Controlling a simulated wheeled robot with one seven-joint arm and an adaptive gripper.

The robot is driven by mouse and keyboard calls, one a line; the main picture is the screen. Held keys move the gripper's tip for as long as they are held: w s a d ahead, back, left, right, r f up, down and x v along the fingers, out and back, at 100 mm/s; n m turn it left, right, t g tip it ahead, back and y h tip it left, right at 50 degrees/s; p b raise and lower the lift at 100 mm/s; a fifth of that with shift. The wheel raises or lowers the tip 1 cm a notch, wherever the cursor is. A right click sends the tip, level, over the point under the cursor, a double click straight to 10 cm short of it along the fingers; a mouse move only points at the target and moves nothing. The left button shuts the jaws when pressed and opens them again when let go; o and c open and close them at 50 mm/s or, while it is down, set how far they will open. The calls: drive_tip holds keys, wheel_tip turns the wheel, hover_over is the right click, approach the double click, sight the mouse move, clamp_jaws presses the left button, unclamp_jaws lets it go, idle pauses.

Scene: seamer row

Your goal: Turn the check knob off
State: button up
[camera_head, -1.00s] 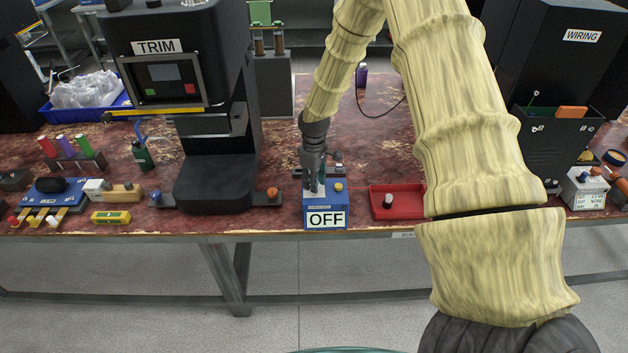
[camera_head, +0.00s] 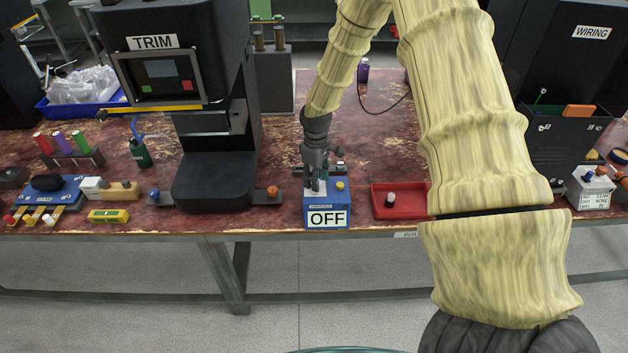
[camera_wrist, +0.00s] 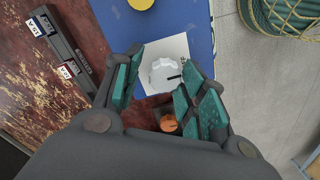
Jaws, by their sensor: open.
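A small blue box (camera_head: 342,203) stands at the table's front edge with a white plate reading OFF on its front. In the wrist view its blue top (camera_wrist: 190,22) carries a white label plate and a pale faceted knob (camera_wrist: 165,74) with a dark pointer mark. I take this for the check knob; its label is too small to read. My gripper (camera_head: 318,188) is above the box's left part. In the wrist view my gripper (camera_wrist: 160,88) is open, its teal pads on either side of the knob. Whether a pad touches the knob I cannot tell.
A yellow button (camera_head: 340,185) is on the box's right, and an orange knob (camera_wrist: 168,123) shows between the pads in the wrist view. A red tray (camera_head: 400,212) stands right, the black TRIM machine (camera_head: 215,180) left.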

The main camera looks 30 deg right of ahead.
wheel_tip(320, 180, up, 12)
drive_tip(key=s+a, duration=0.1)
drive_tip(key=s, duration=0.1)
drive_tip(key=f+m+b, duration=0.2)
drive_tip(key=f+m, duration=0.2)
drive_tip(key=m, duration=0.2)
drive_tip(key=w+f+m+b, duration=0.1)
drive_tip(key=f+m+b, duration=0.1)
drive_tip(key=f+m, duration=0.2)
drive_tip(key=f+m+b, duration=0.1)
drive_tip(key=f+m, duration=0.3)
drive_tip(key=m, duration=0.4)
drive_tip(key=shift+w+d+m+b, duration=0.3)
drive_tip(key=shift+w+b, duration=0.05)
drive_tip(key=shift+b, duration=0.05)
